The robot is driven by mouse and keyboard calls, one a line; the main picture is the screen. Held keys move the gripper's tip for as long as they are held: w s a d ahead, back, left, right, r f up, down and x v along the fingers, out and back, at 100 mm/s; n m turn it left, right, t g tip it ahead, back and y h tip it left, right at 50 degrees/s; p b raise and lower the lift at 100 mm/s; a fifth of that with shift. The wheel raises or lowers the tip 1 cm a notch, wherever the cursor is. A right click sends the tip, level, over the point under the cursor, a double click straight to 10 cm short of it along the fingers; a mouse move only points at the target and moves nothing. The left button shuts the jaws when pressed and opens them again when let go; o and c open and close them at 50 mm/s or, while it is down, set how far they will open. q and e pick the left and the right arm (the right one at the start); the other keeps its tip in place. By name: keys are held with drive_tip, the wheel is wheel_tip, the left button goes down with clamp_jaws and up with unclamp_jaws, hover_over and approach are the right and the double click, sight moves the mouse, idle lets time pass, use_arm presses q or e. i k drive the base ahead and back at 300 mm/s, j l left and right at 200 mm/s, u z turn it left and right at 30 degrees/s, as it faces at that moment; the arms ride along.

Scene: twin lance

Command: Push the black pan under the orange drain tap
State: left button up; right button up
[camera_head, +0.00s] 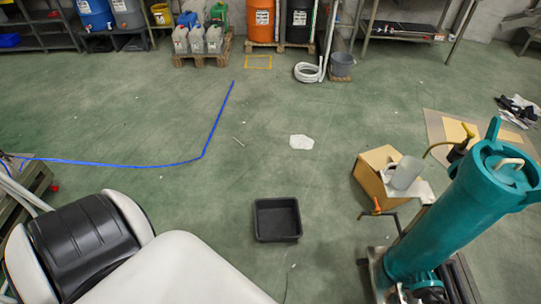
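The black pan (277,238) is a shallow, square-rimmed tray that looks empty and lies flat on the green floor, right of centre. A small orange tap (376,207) shows low on the left side of the large teal cylinder (440,225). The pan lies to the left of the tap, with a strip of bare floor between them. Neither gripper can be seen. White and black parts that seem to be my own fill the lower left.
A cardboard box (370,181) with a grey jug (406,172) stands behind the tap. A blue line (216,122) runs over the floor at left. A white patch (301,142) lies beyond the pan. Drums, canisters and shelves line the back; the middle floor is mostly clear.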

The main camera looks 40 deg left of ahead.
sight(278, 220)
drive_tip(key=u, duration=1.25)
drive_tip(key=i+j+u, duration=0.3)
drive_tip(key=j+u, duration=0.15)
drive_tip(key=i+j+u, duration=0.55)
drive_tip(key=i+u, duration=0.3)
drive_tip(key=i+j+z, duration=0.15)
drive_tip(key=i, duration=0.3)
drive_tip(key=i+j+z, duration=0.1)
drive_tip(key=i, duration=0.3)
drive_tip(key=i+z, duration=0.25)
drive_tip(key=z, duration=0.2)
drive_tip(key=i+z, duration=0.25)
drive_tip(key=z, duration=0.2)
drive_tip(key=i+z, duration=0.2)
drive_tip(key=z, duration=0.25)
drive_tip(key=i+j+z, duration=0.2)
drive_tip(key=z, duration=0.25)
